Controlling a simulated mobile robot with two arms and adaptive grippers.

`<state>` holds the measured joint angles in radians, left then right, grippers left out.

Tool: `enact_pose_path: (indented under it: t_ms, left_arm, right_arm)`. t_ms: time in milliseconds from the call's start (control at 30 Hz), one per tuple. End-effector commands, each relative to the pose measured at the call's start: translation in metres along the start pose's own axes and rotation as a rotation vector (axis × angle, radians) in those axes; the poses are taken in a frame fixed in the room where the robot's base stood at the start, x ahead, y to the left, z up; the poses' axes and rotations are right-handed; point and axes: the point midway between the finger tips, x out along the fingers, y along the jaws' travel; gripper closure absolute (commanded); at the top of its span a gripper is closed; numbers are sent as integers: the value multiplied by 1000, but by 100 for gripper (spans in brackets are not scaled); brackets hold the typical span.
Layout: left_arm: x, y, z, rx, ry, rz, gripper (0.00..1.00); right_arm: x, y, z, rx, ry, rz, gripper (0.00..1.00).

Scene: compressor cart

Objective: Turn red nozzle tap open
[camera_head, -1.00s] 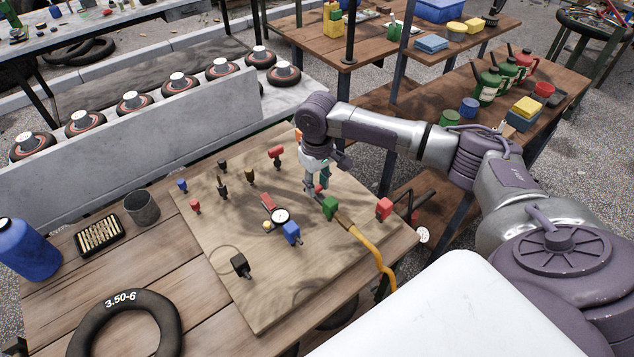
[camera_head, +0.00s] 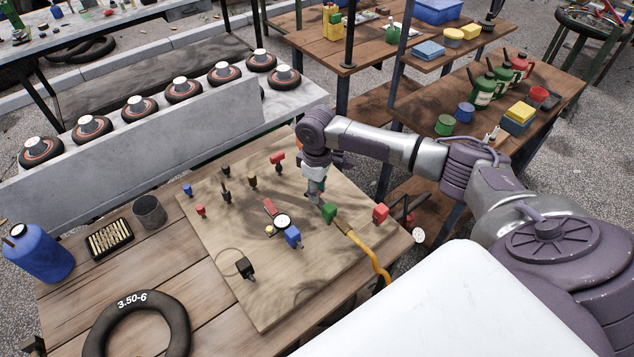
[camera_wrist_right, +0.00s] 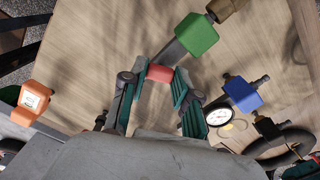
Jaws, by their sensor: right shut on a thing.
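My right gripper (camera_head: 314,192) reaches down to the wooden board (camera_head: 235,290), just beyond the green block (camera_head: 330,213). In the right wrist view my right gripper (camera_wrist_right: 158,98) has its teal-padded fingers on either side of a red tap piece (camera_wrist_right: 160,73) and is shut on it. The green block (camera_wrist_right: 197,35) with a brass hose fitting is just beyond it there. In the head view the held red piece is hidden by the fingers. Its exact turn angle cannot be told. My left gripper is not in view.
A gauge (camera_head: 283,221) and blue block (camera_head: 293,236) sit left of the gripper. A yellow hose (camera_head: 372,261) runs off the green block.

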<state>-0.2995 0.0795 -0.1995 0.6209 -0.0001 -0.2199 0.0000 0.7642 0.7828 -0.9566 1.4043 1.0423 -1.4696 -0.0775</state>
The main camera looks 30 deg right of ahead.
Motion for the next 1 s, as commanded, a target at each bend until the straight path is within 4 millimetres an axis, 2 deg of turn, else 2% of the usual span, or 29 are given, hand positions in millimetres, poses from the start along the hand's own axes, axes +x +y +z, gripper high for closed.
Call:
enact_pose_path:
  t_ms: [33, 400, 700, 1000]
  left_arm:
    - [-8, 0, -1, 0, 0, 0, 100]
    - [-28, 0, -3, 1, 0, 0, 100]
    - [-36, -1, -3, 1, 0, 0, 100]
    - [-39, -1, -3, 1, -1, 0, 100]
  right_arm:
    - [-4, 0, -1, -43, 1, 0, 100]
    - [-3, 0, -1, -394, 2, 0, 100]
    - [-2, 0, -1, -656, 2, 1, 100]
    - [-1, 0, -1, -835, 2, 2, 100]
